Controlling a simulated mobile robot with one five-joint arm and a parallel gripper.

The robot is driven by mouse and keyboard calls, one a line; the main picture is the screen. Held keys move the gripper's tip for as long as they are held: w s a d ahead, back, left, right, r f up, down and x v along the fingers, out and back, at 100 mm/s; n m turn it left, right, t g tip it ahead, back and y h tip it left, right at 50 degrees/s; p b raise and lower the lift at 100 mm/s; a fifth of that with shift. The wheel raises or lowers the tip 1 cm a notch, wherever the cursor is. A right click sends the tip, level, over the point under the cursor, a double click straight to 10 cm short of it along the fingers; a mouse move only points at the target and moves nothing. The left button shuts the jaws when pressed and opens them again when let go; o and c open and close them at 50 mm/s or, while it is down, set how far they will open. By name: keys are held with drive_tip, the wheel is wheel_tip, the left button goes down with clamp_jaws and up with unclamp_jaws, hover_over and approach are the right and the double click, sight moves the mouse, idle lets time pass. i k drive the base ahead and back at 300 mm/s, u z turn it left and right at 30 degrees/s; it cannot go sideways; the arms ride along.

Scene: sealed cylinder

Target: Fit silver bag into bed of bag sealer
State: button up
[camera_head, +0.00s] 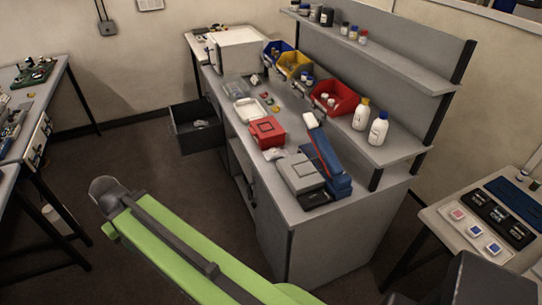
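A blue device with a long raised arm, which looks like the bag sealer (332,172), stands at the near right end of the grey workbench. A small crumpled silvery-white item, which may be the silver bag (275,154), lies on the bench near the front edge, left of the sealer and apart from it. It is too small to make out clearly. My green arm reaches up from the bottom of the view to the left, over the floor, well away from the bench top. My gripper's fingers do not show.
A grey box (300,174) stands between the silvery item and the sealer. A red case (267,132) is behind the silvery item. Shelves with bins and bottles line the back. Floor (165,165) in front is clear.

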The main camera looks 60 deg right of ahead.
sight(308, 167)
drive_tip(key=i, duration=0.85)
